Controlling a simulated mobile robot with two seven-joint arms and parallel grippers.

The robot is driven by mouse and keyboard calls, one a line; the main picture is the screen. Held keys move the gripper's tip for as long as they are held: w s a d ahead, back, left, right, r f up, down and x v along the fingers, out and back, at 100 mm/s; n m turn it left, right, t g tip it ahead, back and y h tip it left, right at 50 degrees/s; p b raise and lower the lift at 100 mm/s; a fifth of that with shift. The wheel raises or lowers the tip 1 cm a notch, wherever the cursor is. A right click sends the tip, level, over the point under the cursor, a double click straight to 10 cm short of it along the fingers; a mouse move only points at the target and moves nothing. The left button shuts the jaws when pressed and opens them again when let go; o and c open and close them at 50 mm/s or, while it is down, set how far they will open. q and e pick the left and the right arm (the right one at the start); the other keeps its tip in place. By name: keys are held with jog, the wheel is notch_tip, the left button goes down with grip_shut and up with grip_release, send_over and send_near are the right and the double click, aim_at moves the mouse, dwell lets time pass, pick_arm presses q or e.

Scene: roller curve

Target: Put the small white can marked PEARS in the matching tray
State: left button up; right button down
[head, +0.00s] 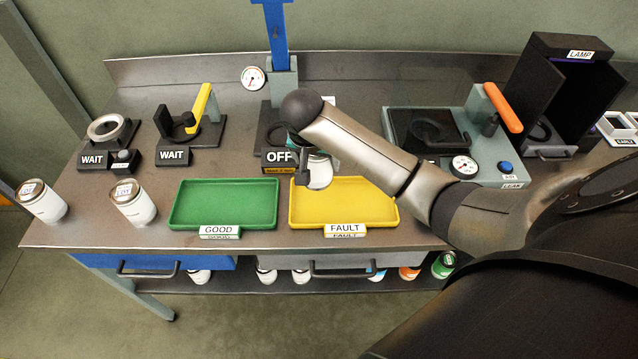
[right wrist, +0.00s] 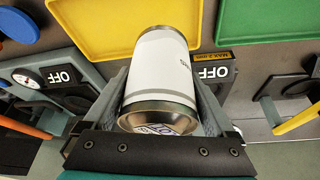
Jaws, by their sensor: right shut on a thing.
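My right gripper (head: 307,170) is shut on a small white can (head: 320,173), above the back edge of the yellow tray marked FAULT (head: 345,229). In the right wrist view the can (right wrist: 160,70) sits between the two fingers, with a metal rim and a label on its end. Its side lettering is too small to read. The green tray marked GOOD (head: 222,226) stands just left of the yellow one. Both trays look empty. My left gripper is out of view.
Two more white cans (head: 42,202) (head: 133,204) stand at the bench's left front. Behind the trays are WAIT stations (head: 174,156), a press with an OFF sign (head: 279,157) and a leak tester (head: 492,170). A dark LAMP booth (head: 553,80) stands at the right. Several cans sit on the lower shelf.

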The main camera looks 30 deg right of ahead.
aim_at(313, 176)
notch_tip(313, 176, down, 10)
jog(key=shift+r+b, duration=0.25)
jog(key=shift+b, duration=0.35)
jog(key=shift+f, duration=0.2)
grip_release()
jog(key=shift+r, duration=0.2)
jog(key=p+v, duration=0.2)
jog(key=v, duration=1)
